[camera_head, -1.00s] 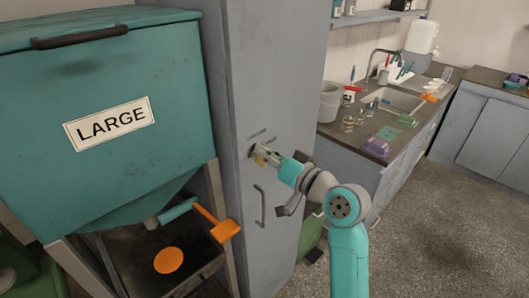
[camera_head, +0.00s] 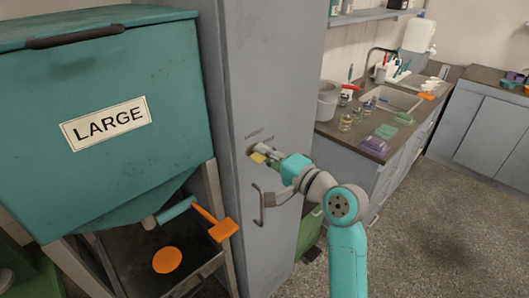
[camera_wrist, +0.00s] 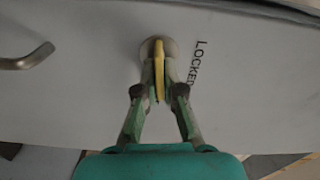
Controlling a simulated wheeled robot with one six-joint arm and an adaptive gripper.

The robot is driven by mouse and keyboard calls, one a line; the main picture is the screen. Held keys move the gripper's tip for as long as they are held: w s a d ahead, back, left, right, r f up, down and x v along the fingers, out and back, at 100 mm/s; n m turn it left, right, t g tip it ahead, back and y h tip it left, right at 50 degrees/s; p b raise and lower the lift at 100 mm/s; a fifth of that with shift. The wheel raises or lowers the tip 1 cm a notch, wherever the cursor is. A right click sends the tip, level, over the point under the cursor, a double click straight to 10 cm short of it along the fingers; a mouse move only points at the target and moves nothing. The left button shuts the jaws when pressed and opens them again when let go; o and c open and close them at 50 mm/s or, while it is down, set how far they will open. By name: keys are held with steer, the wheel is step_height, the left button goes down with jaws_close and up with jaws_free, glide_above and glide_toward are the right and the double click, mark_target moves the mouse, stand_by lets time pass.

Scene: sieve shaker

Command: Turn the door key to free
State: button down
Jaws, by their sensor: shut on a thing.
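The yellow key (camera_wrist: 159,72) sits in a round metal lock (camera_wrist: 149,48) on the grey cabinet door (camera_head: 285,90). My gripper (camera_wrist: 160,82) is shut on the key's head, one finger on each side. The word LOCKED (camera_wrist: 201,62) is printed beside the lock in the wrist view; the mark at the other side is not seen there. In the head view my gripper (camera_head: 265,154) is at the lock, and a bit of the yellow key (camera_head: 258,158) shows. The key's shaft is hidden.
A bar handle (camera_head: 261,205) is on the door below the lock, close to my wrist. A teal bin (camera_head: 110,90) labelled LARGE, with an orange-ended lever (camera_head: 222,231), stands left. A counter with a sink (camera_head: 392,100) is at right. Floor at lower right is clear.

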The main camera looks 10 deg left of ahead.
steer(key=shift+m, duration=0.6)
steer(key=shift+f, duration=0.1)
steer(key=c, duration=1.3)
jaws_free()
steer(key=v, duration=1.2)
